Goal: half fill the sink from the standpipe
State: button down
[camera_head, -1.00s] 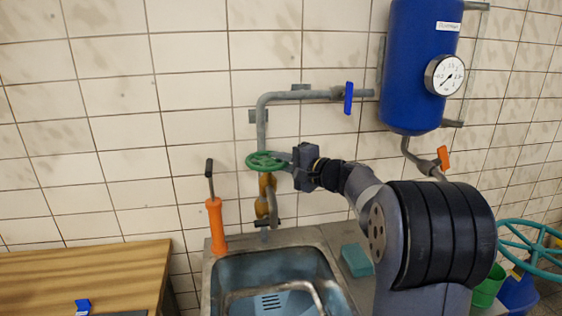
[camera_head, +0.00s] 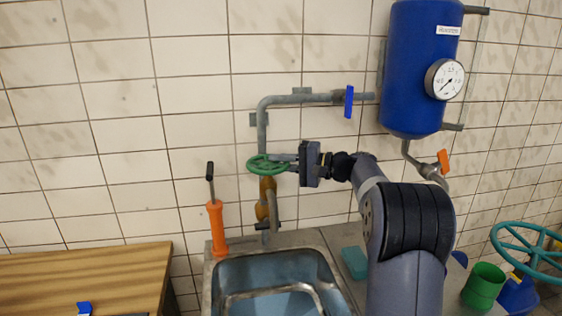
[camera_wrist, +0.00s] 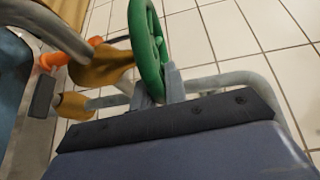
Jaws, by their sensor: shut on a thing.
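The sink (camera_head: 213,290) stands below the wall pipework, cut off by the bottom edge of the head view. Its inside looks smooth and pale blue, like water; no drain slots show and the depth is hard to judge. The standpipe (camera_head: 272,204) comes down behind the sink's back edge, with a brass body and a green handwheel (camera_head: 262,166). My gripper (camera_head: 287,161) is shut on the right rim of the handwheel. In the wrist view, the fingers (camera_wrist: 159,88) close on the lower rim of the green handwheel (camera_wrist: 143,32).
A blue tank (camera_head: 415,75) with a gauge (camera_head: 444,79) hangs at upper right. A blue lever (camera_head: 349,101) and an orange lever (camera_head: 444,161) sit on its pipes. An orange-handled tool (camera_head: 216,225) stands left of the standpipe. A teal block (camera_head: 354,262) lies right of the sink.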

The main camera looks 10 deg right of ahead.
dwell(0.3)
jog(key=c, duration=1.5)
grip_release()
jog(key=shift+o, duration=0.2)
jog(key=b+v, duration=0.2)
jog(key=v, duration=0.8)
jog(key=shift+s+d, duration=0.15)
jog(key=shift+d, duration=0.2)
